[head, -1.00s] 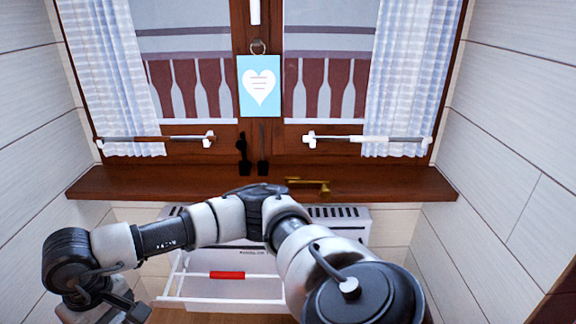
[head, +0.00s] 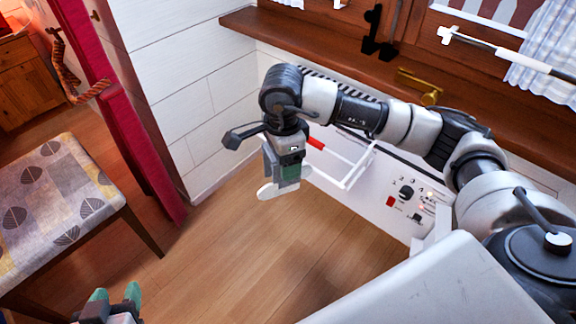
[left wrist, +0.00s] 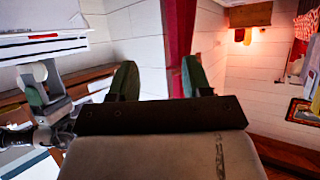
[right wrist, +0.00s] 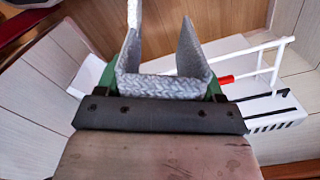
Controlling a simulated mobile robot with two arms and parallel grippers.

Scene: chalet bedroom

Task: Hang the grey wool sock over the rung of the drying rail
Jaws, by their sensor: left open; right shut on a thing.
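The grey wool sock (right wrist: 175,88) is pinched in my right gripper, with both ends standing past the fingers in the right wrist view. In the head view my right gripper (head: 284,172) hangs beside the drying rail, and the sock shows as a pale piece (head: 269,193) at its fingers. The white drying rail (head: 358,172) has a red part on its rung (head: 327,155). The sock is apart from the rung in the right wrist view, where the red part (right wrist: 226,79) lies right of it. My left gripper (head: 116,294) is open and empty at the bottom left.
The rail is fixed to a white heater with a control panel (head: 408,198) under the wooden sill (head: 300,42). A leaf-patterned bench (head: 50,200) stands at the left, near a red curtain (head: 125,120). The floor (head: 225,255) between is clear.

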